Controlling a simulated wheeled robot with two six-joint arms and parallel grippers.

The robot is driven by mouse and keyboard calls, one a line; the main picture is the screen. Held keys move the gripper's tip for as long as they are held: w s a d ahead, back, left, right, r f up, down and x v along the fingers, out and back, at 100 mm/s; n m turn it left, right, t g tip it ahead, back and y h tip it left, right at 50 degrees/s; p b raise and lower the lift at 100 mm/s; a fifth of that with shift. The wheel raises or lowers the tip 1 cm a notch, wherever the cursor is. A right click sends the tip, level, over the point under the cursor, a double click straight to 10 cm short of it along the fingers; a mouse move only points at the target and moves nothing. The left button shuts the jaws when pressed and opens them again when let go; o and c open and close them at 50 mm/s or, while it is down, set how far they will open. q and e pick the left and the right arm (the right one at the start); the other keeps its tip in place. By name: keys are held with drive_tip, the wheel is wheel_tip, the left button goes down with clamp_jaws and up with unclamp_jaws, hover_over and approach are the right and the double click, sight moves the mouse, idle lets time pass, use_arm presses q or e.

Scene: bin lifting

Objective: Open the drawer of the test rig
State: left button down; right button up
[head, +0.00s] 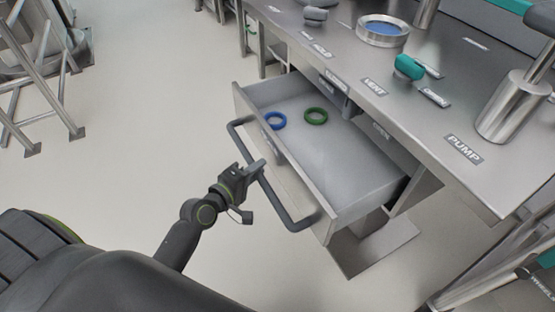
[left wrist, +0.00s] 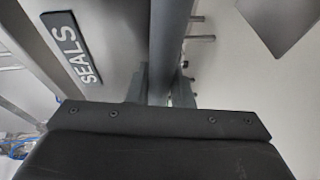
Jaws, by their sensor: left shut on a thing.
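The drawer (head: 352,165) of the steel test rig (head: 425,110) is pulled well out, and its inside shows. A blue ring (head: 276,121) and a green ring (head: 316,116) lie in it. A long dark bar handle (head: 284,203) runs along the drawer front. My left gripper (head: 254,170) is shut on the handle near its middle. In the left wrist view the handle (left wrist: 170,45) runs up between the fingers, beside a SEALS label (left wrist: 73,48) on the drawer front. My right gripper is out of view.
The rig top carries a round blue-filled dish (head: 383,29), a teal knob (head: 408,67) and a metal cylinder (head: 513,105) by the PUMP label. A metal stepped frame (head: 45,75) stands at the upper left. The floor (head: 150,130) left of the drawer is clear.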

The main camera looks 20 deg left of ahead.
use_arm(q)
drive_tip(key=shift+s+a, duration=0.75)
drive_tip(key=shift+s, duration=0.2)
drive_tip(key=shift+s+a, duration=0.7)
drive_tip(key=shift+s, duration=0.2)
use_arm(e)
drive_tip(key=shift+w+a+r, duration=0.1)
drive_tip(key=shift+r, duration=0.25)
use_arm(q)
drive_tip(key=c, duration=1.3)
unclamp_jaws()
